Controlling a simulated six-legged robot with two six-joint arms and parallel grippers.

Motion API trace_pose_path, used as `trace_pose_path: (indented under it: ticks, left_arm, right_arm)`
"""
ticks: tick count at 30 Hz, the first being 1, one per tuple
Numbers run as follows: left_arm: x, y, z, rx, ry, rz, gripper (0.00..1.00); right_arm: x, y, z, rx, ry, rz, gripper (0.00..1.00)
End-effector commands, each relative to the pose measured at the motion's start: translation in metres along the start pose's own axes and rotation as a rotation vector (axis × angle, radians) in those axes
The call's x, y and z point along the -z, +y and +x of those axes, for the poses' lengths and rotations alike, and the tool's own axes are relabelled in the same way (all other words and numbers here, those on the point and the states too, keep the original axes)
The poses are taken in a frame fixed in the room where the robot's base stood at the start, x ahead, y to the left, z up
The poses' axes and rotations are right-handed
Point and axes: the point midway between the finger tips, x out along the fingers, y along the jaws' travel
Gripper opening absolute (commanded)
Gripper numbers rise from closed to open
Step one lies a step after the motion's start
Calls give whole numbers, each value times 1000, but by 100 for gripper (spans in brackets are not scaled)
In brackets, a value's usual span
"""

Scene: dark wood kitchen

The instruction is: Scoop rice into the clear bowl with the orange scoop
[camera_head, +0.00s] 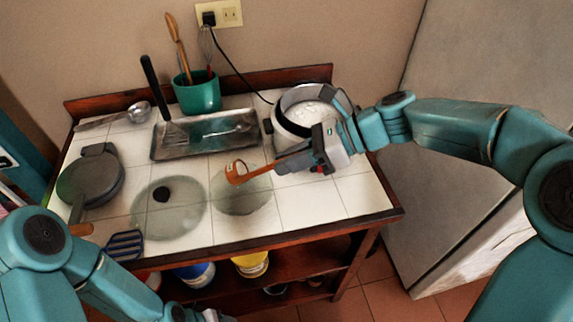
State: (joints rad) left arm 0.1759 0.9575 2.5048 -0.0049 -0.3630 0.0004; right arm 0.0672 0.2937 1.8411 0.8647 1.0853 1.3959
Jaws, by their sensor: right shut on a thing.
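The clear bowl (243,205) is see-through and stands on the white tiled top, right of the middle of the counter. My right gripper (310,158) is shut on the handle of the orange scoop (262,171). The scoop's round head hangs over the clear bowl; I cannot tell whether it holds rice. The white rice cooker (290,130) is open behind my right gripper, with white contents inside, partly hidden by the arm. My left arm is at the lower left, and its gripper jaws are not visible.
A glass lid with a black knob (150,222) lies left of the bowl. A blue slotted spatula (125,245) lies front left. The right front tiles are clear.

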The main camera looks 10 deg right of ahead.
Motion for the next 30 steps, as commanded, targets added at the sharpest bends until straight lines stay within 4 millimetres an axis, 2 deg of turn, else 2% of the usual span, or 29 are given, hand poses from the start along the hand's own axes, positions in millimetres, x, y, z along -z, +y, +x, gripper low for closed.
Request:
trace_pose_path:
  ticks: [1,15,21,30]
  left_arm:
    - [0,-4,11,0,0,0,63]
    - [1,-20,56,0,0,0,63]
    - [1,-23,63,0,0,0,63]
    - [1,-23,63,0,0,0,63]
  right_arm:
    - [8,-1,3,1,-16,2,0]
    - [26,-1,2,-1,-179,1,0]
    - [28,0,1,1,-216,0,0]
    - [27,0,0,0,-226,0,0]
